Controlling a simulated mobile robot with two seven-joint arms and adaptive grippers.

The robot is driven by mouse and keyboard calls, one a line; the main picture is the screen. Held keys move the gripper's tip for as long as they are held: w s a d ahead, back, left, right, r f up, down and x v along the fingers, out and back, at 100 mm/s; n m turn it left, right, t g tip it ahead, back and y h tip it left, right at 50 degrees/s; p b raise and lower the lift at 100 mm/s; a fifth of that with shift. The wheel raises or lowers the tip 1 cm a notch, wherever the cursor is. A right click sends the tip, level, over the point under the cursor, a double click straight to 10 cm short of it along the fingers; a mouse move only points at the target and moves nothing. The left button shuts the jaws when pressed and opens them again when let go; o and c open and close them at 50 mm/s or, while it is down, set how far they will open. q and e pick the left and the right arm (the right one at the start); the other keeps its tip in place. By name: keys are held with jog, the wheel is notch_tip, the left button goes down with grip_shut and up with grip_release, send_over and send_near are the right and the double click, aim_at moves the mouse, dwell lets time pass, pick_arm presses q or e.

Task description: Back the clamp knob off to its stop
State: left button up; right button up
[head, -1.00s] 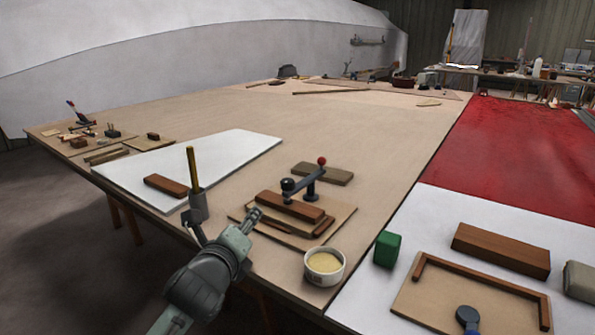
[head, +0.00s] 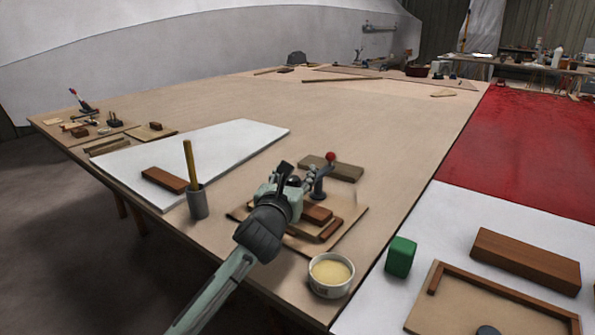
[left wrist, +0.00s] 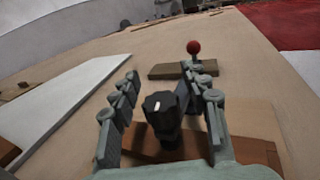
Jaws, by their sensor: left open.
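The clamp knob (left wrist: 160,105) is dark and lobed with a white mark on top, and stands between my left gripper's fingers in the left wrist view. In the head view only a little of the knob (head: 294,181) shows between the fingers. My left gripper (head: 299,171) is open around the knob, with a gap on each side in the left wrist view. The clamp's post (head: 319,184) with its red ball (head: 331,156) stands just beyond. The clamp arm is mostly hidden by my gripper. A reddish wood block (head: 317,213) lies below it. My right gripper is not in view.
A tub of pale yellow stuff (head: 331,274) and a green block (head: 400,257) stand to the right of my left arm. A grey cup with a yellow stick (head: 197,202) stands to its left. A brown board (head: 331,167) lies behind the clamp.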

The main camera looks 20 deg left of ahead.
pick_arm(q)
jog(key=shift+w, duration=0.45)
jog(key=shift+c, duration=0.4)
grip_shut()
